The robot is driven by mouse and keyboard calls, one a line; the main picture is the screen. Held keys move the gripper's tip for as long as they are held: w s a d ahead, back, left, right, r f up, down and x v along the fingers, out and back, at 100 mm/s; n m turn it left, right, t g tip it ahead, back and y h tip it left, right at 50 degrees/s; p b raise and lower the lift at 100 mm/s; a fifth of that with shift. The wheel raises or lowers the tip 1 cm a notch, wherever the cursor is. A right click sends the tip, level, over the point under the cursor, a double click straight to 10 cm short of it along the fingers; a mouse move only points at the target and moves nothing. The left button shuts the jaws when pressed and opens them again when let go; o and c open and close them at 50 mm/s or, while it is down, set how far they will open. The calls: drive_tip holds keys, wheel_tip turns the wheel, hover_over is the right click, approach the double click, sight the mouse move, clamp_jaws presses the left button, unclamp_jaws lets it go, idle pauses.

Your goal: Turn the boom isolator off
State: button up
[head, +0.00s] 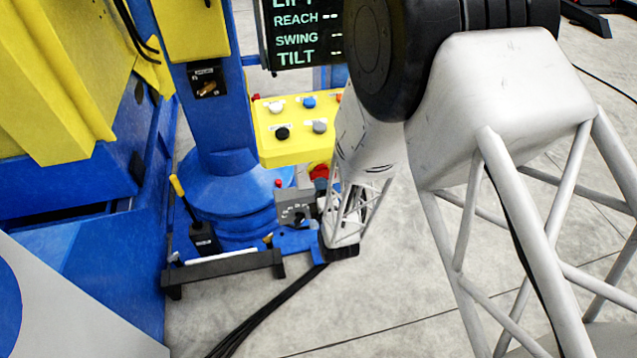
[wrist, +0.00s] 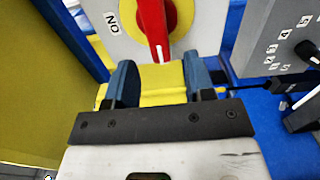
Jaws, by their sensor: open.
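The boom isolator shows in the wrist view as a red rotary handle (wrist: 154,28) on a yellow disc, set on a light grey plate (wrist: 95,12). An ON label sits to the left of the handle. The handle's white-marked end points down in the picture, toward my gripper. My gripper (wrist: 162,84) is open, with a blue-grey finger on each side and nothing between them. The handle's end is just beyond the fingertips, roughly centred between them. In the head view the red handle (head: 320,172) is partly hidden by my arm.
A grey box with a black numbered knob (wrist: 312,52) is close on the right. In the head view, a yellow button panel (head: 290,128) stands above, and a blue column (head: 222,125) with a brass switch stands behind. A black rail (head: 222,270) and cables lie low.

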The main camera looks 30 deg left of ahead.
drive_tip(key=shift+v, duration=1.2)
